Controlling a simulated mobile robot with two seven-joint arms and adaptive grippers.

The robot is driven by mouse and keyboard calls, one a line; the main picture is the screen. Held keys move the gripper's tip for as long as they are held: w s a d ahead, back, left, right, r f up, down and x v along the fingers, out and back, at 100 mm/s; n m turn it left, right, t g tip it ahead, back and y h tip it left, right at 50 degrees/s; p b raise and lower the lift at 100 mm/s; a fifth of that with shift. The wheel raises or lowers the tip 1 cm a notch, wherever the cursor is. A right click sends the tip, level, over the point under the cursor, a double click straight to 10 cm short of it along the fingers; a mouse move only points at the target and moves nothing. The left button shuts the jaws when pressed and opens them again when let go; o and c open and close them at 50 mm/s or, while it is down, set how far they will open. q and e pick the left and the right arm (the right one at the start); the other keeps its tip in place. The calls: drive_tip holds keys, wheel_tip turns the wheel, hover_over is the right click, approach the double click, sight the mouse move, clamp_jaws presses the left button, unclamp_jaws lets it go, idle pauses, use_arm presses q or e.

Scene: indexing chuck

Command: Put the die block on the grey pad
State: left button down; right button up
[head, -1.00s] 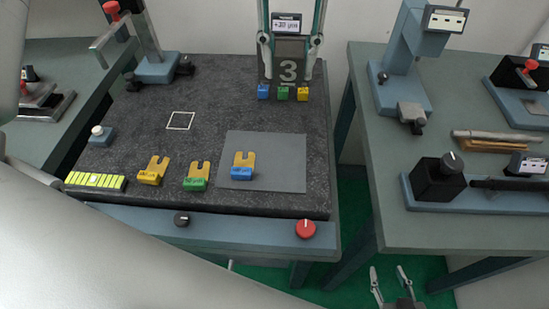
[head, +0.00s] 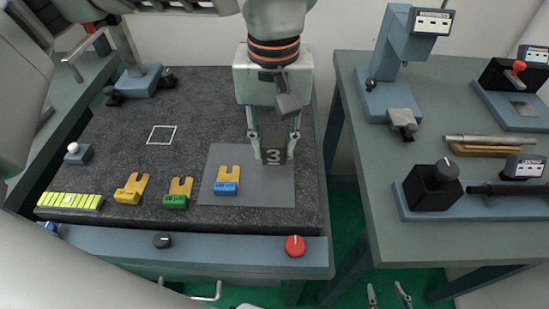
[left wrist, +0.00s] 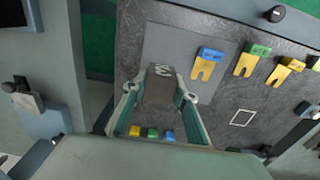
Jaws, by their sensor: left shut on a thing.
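The die block (head: 272,157), a dark grey block marked 3, is between the fingers of my left gripper (head: 274,152). It also shows in the left wrist view (left wrist: 160,88), with the fingers on both sides of it. The grey pad (head: 250,191) is a flat lighter rectangle at the right of the dark worktop. The block appears over the pad's back right part; I cannot tell whether it touches. My right gripper (head: 389,296) is open and empty at the bottom edge of the head view.
A blue-and-yellow forked piece (head: 227,181) lies on the pad's left part. Green (head: 177,193) and yellow (head: 131,188) forked pieces lie left of it. Small coloured blocks (left wrist: 152,133) stand behind the gripper. A red knob (head: 295,245) is on the front rail.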

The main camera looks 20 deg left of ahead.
sight(274, 161)
use_arm(q)
drive_tip(key=shift+s+f, duration=0.1)
drive_tip(key=shift+f, duration=1.85)
drive_tip(key=shift+f+b, duration=0.3)
drive_tip(key=shift+f, duration=0.05)
drive_tip(key=shift+f, duration=0.2)
drive_tip(key=c, duration=1.6)
unclamp_jaws()
drive_tip(key=shift+r, duration=0.1)
